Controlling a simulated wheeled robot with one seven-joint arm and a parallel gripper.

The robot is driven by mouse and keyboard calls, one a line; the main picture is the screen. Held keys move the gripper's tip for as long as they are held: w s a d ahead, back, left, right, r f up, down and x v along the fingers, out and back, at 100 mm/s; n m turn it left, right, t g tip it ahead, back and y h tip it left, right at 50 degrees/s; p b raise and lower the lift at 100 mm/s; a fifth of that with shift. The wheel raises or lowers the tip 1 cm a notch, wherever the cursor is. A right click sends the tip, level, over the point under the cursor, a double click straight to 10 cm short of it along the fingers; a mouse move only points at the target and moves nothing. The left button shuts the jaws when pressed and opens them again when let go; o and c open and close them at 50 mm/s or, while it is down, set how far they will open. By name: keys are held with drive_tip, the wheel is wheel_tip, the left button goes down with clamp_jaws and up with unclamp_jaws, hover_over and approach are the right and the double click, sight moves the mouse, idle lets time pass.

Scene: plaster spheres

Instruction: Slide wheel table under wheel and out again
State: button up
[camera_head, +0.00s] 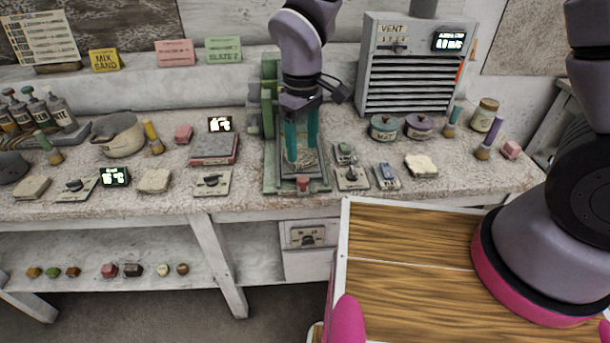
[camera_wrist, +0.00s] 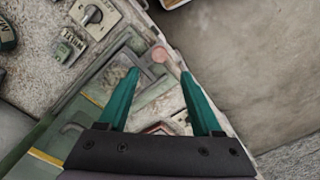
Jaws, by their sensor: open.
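The wheel machine (camera_head: 268,180) is a green-framed unit on the bench, with upright green parts (camera_head: 268,100) at its back left. My arm hides much of its back, and I cannot make out the wheel clearly. Its flat grey table (camera_head: 312,168) lies low in the frame, with a red knob (camera_head: 303,183) at the front end. My gripper (camera_head: 301,152) points down over this table with its teal fingers apart and nothing between them. In the wrist view my gripper (camera_wrist: 160,75) is open, and the round pinkish knob (camera_wrist: 160,55) shows just beyond the fingertips.
Switch boxes (camera_head: 350,177) and a small blue-grey box (camera_head: 386,177) stand close on the right. A red-edged grey block (camera_head: 214,148) and another switch (camera_head: 211,182) are on the left. Lidded pots (camera_head: 383,128) and a vent unit (camera_head: 412,70) stand at the back right.

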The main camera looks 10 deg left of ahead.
sight(303, 178)
wheel_tip(303, 178, down, 9)
drive_tip(key=shift+f, duration=0.1)
idle(0.3)
clamp_jaws()
idle(1.3)
